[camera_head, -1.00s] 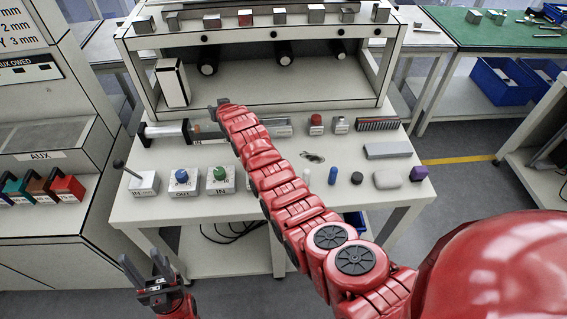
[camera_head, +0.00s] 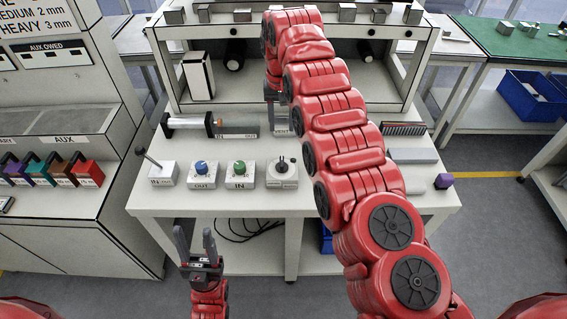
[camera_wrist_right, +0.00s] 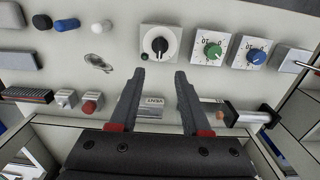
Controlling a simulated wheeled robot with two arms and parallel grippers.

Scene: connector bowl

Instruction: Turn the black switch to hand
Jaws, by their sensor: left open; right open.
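The black switch (camera_head: 282,163) is a round black knob on a pale square box, the rightmost of the row of control boxes on the table. In the right wrist view the knob (camera_wrist_right: 159,45) shows a white pointer line running roughly up and down; the markings around it are too small to read. My right gripper (camera_wrist_right: 160,72) is open and empty, its fingertips apart from the knob and just below its box in that view. In the head view my right arm largely hides that gripper. My left gripper (camera_head: 195,235) is open and empty in front of the table's front edge.
A green knob (camera_head: 239,167), a blue knob (camera_head: 201,168) and a lever box (camera_head: 163,173) stand left of the switch. A cylinder with a metal end (camera_head: 186,123) lies behind them. A shelf (camera_head: 262,88) rises at the back.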

